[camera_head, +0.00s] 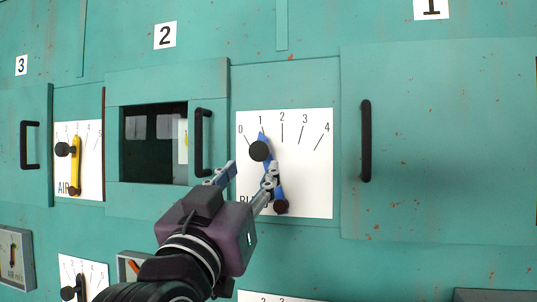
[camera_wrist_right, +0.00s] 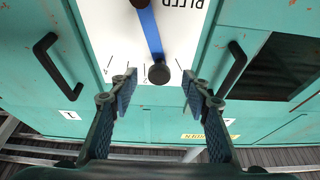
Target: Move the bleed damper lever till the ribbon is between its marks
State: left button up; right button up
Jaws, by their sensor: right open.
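The bleed damper lever (camera_head: 272,170) is a blue bar with a black knob (camera_head: 259,151) on a white plate (camera_head: 313,185) marked 0 to 4. It points close to the 1 mark. My right gripper (camera_head: 247,174) is open, just below and in front of the knob. In the right wrist view the knob (camera_wrist_right: 158,73) shows between the two open fingertips (camera_wrist_right: 159,80), with a gap on both sides. The gripper partly covers the plate's label. I cannot make out a ribbon or its marks for certain. My left gripper is not in view.
Left of the plate is a dark window (camera_head: 148,160) with pale shapes inside and a black-handled sliding door (camera_head: 207,180). A yellow air lever (camera_head: 76,165) is farther left. A large door with a black handle (camera_head: 366,140) is at right.

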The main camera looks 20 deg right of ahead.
aim_at(258, 155)
jog(key=shift+w+d+r, duration=0.15)
jog(key=shift+r, duration=0.2)
jog(key=w+d+r+p, duration=0.1)
jog(key=p, duration=0.1)
jog(key=w+r+p, duration=0.1)
jog(key=p, duration=0.1)
jog(key=shift+w+d+r, duration=0.15)
jog(key=shift+d+r, duration=0.2)
jog(key=shift+w+d+p, duration=0.35)
jog(key=shift+w+d, duration=0.3)
jog(key=shift+w, duration=0.4)
jog(key=c, duration=1.1)
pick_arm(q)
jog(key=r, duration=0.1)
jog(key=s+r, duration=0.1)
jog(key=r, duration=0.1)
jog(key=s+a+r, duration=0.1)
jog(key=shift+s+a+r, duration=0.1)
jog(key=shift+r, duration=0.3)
pick_arm(e)
grip_shut()
